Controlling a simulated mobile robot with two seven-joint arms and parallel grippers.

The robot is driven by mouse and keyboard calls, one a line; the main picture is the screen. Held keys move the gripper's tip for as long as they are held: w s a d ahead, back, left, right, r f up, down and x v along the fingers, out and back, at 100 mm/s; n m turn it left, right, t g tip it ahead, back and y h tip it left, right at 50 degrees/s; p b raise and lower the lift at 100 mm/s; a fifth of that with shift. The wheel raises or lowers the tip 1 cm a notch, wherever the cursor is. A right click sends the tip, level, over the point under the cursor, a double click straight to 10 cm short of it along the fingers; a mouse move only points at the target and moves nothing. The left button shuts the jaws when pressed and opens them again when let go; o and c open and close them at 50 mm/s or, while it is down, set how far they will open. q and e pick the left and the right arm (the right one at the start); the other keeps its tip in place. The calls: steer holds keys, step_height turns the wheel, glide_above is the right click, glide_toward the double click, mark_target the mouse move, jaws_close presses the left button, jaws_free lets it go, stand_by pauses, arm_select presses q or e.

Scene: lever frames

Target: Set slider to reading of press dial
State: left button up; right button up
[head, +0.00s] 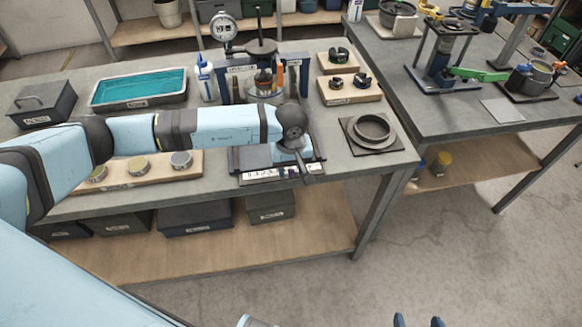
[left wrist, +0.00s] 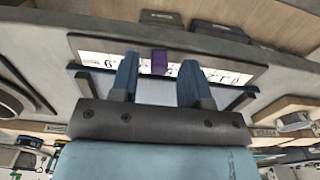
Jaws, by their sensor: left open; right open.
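The press (head: 262,50) stands at the back of the workbench, with its round white dial (head: 223,28) at upper left. The dial's reading is too small to make out. The slider scale (head: 262,174) is a white numbered strip at the bench's front edge. In the left wrist view the scale (left wrist: 215,72) appears upside down, with a purple slider (left wrist: 159,61) on it. My left gripper (left wrist: 157,78) is open, its blue fingers either side of the purple slider with visible gaps. My right gripper (head: 418,321) is open and empty at the bottom of the head view, away from the bench.
A teal-filled tray (head: 138,88), a dark box (head: 42,103), a white bottle (head: 206,78) and a wooden board with round pieces (head: 140,170) share the bench. A ring on a dark plate (head: 371,134) sits right of the scale. A second table (head: 470,110) stands at right.

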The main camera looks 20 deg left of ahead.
mark_target(291, 171)
arm_select(q)
step_height(291, 171, up, 14)
steer(key=b, duration=0.1)
steer(key=shift+f, duration=0.25)
